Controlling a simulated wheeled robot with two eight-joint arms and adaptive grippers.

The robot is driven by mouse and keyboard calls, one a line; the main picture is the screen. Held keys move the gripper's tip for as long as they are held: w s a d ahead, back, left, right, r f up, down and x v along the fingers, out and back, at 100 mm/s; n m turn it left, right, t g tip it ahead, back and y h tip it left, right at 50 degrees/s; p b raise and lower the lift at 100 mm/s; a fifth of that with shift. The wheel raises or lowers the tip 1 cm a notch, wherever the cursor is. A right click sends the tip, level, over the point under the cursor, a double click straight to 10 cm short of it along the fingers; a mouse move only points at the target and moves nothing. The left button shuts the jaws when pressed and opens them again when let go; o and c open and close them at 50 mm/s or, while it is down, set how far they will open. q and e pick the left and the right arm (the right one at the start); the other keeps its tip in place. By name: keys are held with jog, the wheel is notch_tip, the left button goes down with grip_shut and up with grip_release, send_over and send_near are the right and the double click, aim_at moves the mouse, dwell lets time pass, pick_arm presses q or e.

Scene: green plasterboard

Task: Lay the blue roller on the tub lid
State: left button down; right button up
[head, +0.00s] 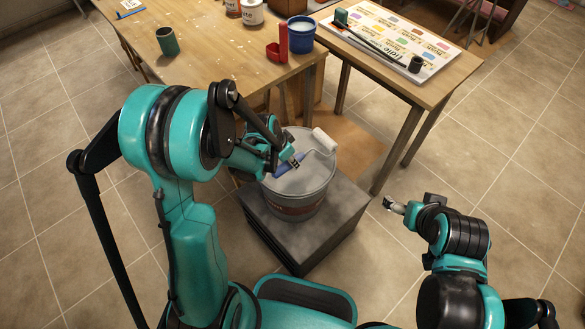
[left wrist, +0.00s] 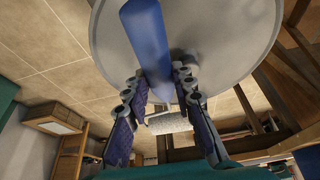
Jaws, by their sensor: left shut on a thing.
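The blue roller has a blue handle (head: 289,164) and a white sleeve (head: 324,140) on a bent wire. The round grey tub lid (head: 312,176) tops a bucket-like tub. My left gripper (head: 294,161) is shut on the blue handle, over the lid. The sleeve is near the lid's far right edge; I cannot tell whether the roller touches the lid. In the left wrist view the handle (left wrist: 147,40) runs between the fingers (left wrist: 158,82), with the lid (left wrist: 235,40) behind it and the sleeve (left wrist: 168,123) beyond. My right gripper (head: 391,204) is away to the right; its jaws are unclear.
The tub stands on a dark grey block (head: 325,236). Behind it is a wooden table (head: 215,50) with a green cup (head: 167,41), a blue-rimmed pot (head: 301,34) and a red holder (head: 279,47). A second table at right holds a colour chart (head: 395,40). Tiled floor is clear at right.

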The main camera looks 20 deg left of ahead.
aim_at(293, 172)
pick_arm(q)
jog(key=shift+w+d+f, duration=0.15)
jog(key=shift+w+f, duration=0.1)
jog(key=shift+w, duration=0.05)
jog(key=shift+f, duration=0.2)
jog(key=shift+f+b, duration=1)
jog(key=shift+f, duration=0.75)
jog(key=shift+f, duration=0.1)
jog(key=c, duration=1.3)
grip_release()
